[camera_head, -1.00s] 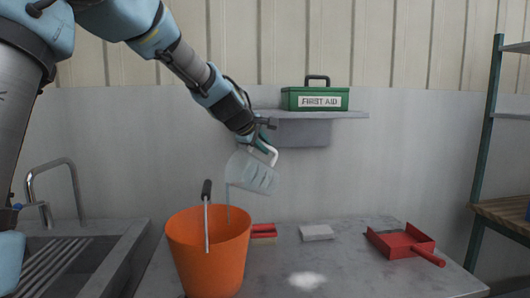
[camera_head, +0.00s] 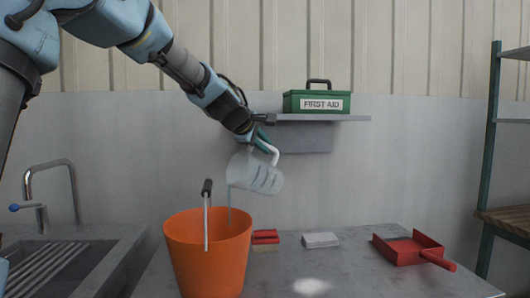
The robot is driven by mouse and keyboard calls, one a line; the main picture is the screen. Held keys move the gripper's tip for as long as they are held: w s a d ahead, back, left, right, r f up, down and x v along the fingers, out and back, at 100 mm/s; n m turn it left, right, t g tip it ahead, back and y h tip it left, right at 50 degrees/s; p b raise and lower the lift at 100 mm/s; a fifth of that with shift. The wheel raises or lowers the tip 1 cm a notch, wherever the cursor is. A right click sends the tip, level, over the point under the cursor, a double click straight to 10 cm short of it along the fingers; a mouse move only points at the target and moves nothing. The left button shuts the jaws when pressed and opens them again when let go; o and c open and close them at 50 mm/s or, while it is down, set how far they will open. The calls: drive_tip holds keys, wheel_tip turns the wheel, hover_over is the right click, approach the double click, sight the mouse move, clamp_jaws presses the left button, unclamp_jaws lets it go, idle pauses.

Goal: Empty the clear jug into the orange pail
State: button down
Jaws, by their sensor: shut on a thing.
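The orange pail (camera_head: 209,255) stands at the front left of the grey table, with its handle raised and a dark grip on top. The clear jug (camera_head: 254,174) is tilted above the pail, spout down to the left, with its white handle on the upper right. A thin stream runs from its lip down toward the pail's opening. My gripper (camera_head: 264,143) is shut on the jug's handle; the fingertips are partly hidden. The inside of the pail and how much is left in the jug cannot be told.
A red brush (camera_head: 265,237), a pale block (camera_head: 320,240) and a red dustpan (camera_head: 412,248) lie on the table (camera_head: 350,275), with a white patch (camera_head: 311,286) in front. A sink (camera_head: 65,265) is at left. A shelf with a green first aid box (camera_head: 316,102) is behind.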

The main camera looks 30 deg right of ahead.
sight(248, 150)
drive_tip(key=shift+s+a+f+n+t+h+b, duration=0.15)
drive_tip(key=shift+a+h+b, duration=0.35)
drive_tip(key=shift+b, duration=2.75)
drive_tip(key=shift+w+a+f+n+t+h+b, duration=0.15)
drive_tip(key=shift+a+h+b, duration=0.35)
drive_tip(key=shift+b, duration=2.75)
drive_tip(key=shift+s+a+f+n+t+h+b, duration=0.1)
drive_tip(key=shift+a+f+h+b, duration=0.3)
drive_tip(key=shift+b, duration=2.85)
drive_tip(key=a+h+b, duration=0.1)
drive_tip(key=a+b, duration=0.1)
drive_tip(key=b, duration=0.7)
drive_tip(key=shift+a+r+n+t, duration=0.1)
drive_tip(key=shift+a+n+t, duration=0.1)
drive_tip(key=shift+n+t, duration=0.1)
drive_tip(key=shift+a+h+b, duration=0.35)
drive_tip(key=shift+h+b, duration=0.15)
drive_tip(key=shift+b, duration=0.75)
drive_tip(key=a+b, duration=0.1)
drive_tip(key=b, duration=0.2)
drive_tip(key=a+h+b, duration=0.1)
drive_tip(key=b, duration=0.2)
drive_tip(key=shift+s+r+n+t, duration=0.1)
drive_tip(key=shift+r+n+t, duration=0.2)
drive_tip(key=shift+n+t, duration=0.1)
drive_tip(key=shift+a+r+h+b, duration=0.2)
drive_tip(key=shift+a+h+b, duration=0.2)
drive_tip(key=shift+b, duration=0.6)
drive_tip(key=shift+s, duration=0.1)
